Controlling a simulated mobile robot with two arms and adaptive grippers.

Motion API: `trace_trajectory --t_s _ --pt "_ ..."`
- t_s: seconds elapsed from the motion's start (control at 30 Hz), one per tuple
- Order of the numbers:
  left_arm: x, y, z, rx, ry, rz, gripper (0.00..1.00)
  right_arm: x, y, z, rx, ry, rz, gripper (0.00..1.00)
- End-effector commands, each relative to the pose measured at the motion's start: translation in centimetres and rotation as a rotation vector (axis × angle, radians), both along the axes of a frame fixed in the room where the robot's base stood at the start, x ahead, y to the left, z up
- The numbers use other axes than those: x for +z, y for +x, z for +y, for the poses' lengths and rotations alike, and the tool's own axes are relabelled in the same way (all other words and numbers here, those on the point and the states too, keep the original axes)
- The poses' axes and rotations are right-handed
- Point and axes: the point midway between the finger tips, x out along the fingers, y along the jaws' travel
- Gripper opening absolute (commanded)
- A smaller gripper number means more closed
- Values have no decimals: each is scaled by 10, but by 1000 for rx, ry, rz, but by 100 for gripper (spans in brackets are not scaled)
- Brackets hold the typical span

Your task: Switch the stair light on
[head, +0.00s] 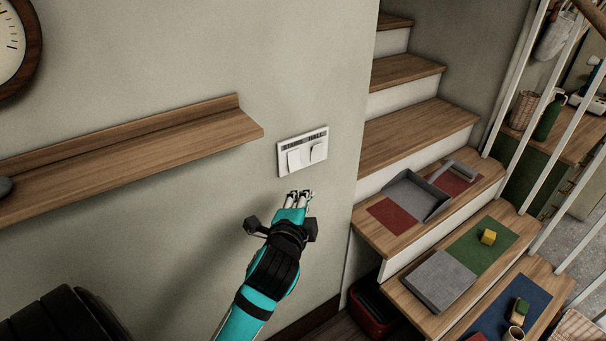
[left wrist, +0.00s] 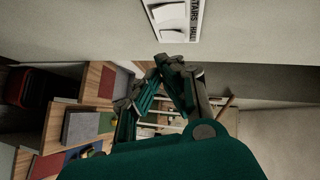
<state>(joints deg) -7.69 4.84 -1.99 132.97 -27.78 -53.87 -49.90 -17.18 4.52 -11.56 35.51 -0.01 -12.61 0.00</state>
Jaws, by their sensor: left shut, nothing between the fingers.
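A white switch plate (head: 302,150) is on the wall left of the stairs, with two white rockers side by side under a dark label. In the left wrist view the plate (left wrist: 199,20) appears turned, and its label reads STAIRS, then HALL. The left rocker (head: 294,159) is on the STAIRS side, the right rocker (head: 318,152) on the HALL side. I cannot tell which way either is pressed. My left gripper (head: 301,196) is shut and empty, its tips just below the plate and apparently apart from it. My right gripper is out of view.
A wooden shelf (head: 130,150) juts from the wall to the left of the plate. Wooden stairs (head: 420,135) rise on the right, with a grey tray (head: 416,196), a grey block (head: 441,281) and a yellow cube (head: 488,237) on the steps. White railings stand beyond.

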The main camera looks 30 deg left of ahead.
Motion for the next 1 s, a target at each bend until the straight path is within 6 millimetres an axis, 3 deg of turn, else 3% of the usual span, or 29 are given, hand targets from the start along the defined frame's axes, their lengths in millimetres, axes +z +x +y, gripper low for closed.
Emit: trace_trajectory --t_s 0.27,0.67,0.8,1.0 --pt "-3 19 7 0 2 1 0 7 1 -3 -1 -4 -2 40" --pt "-20 95 37 0 -2 0 0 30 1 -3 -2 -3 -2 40" --pt "-27 101 57 -1 0 2 0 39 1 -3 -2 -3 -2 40" --pt "-33 105 69 -1 -2 1 0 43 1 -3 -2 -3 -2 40"
